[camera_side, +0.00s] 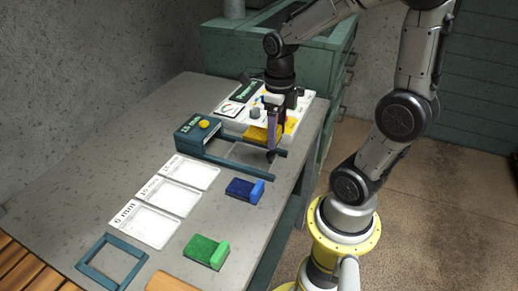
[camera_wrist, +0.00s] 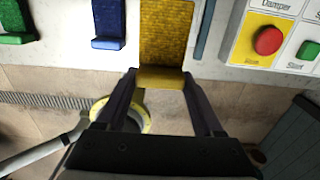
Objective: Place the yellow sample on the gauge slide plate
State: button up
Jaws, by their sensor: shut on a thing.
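The yellow sample (camera_side: 259,134) is an L-shaped block with a flat pad and an upright tab. My gripper (camera_side: 272,148) is shut on it, and in the wrist view the fingers (camera_wrist: 160,78) close on the tab of the yellow sample (camera_wrist: 166,32). The sample appears held above the table, near the gauge and the white control panel. The gauge (camera_side: 197,131) is a teal block with a yellow knob and two rails. A pale slide plate (camera_side: 248,154) lies between the rails, below and in front of the sample; my fingers partly cover that area.
A blue sample (camera_side: 245,190) and a green sample (camera_side: 207,251) sit on the table's right side. White labelled plates (camera_side: 142,224) lie left of them. A teal frame (camera_side: 111,262) is at the front. The control panel (camera_side: 233,109) with buttons stands behind the gauge.

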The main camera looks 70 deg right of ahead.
send_over(260, 160)
notch_tip(260, 160, down, 6)
jog(key=shift+s, duration=0.15)
jog(key=shift+w+f, duration=0.2)
jog(key=shift+f, duration=1.55)
jog(key=o, duration=1.5)
jog(key=shift+f, duration=0.15)
